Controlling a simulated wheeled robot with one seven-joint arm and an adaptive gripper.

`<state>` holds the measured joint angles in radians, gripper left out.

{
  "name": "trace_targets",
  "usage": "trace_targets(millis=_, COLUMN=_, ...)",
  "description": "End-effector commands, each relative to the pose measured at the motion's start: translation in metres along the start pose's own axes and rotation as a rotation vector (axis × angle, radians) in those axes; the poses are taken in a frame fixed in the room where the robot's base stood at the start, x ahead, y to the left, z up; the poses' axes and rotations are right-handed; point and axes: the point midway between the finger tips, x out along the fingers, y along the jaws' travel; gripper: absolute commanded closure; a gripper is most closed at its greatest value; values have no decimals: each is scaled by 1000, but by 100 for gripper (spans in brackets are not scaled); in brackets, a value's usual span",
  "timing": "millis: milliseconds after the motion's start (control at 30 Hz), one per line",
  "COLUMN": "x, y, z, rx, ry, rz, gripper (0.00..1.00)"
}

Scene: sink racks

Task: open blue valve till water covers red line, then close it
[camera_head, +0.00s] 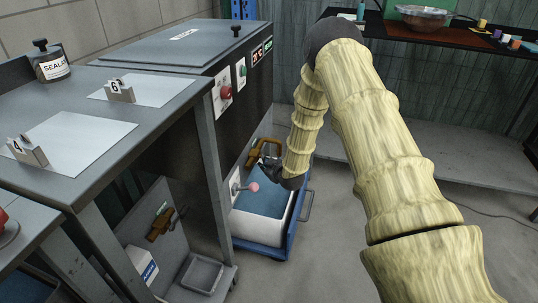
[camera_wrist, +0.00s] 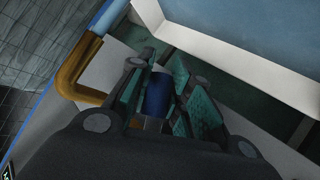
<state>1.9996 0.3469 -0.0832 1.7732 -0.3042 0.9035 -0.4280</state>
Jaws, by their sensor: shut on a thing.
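My gripper (camera_head: 270,166) reaches low beside the cabinet, above the back of a white tub (camera_head: 256,230). In the wrist view, my gripper (camera_wrist: 163,88) has its teal-padded fingers shut on a blue valve handle (camera_wrist: 158,95). The fingers hide part of the handle, and my gripper hides the valve in the head view. A brass pipe (camera_wrist: 80,80) bends beside the fingers; it also shows in the head view (camera_head: 262,148). Blue water (camera_head: 264,202) shows inside the tub. I cannot make out a red line.
A pink-knobbed lever (camera_head: 252,187) sticks out near the tub. The tub stands in a blue-framed cart (camera_head: 291,228) beside the grey cabinet (camera_head: 205,85). A second brass pipe (camera_head: 160,222) is under the left counter.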

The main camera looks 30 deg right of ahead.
Motion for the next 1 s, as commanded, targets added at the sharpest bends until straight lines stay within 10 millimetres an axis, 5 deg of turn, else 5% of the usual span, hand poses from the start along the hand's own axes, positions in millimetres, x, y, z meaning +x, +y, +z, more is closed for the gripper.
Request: trace_targets(millis=1000, x=-20, y=-27, z=7, rx=286, ry=-264, rz=-272, gripper=100)
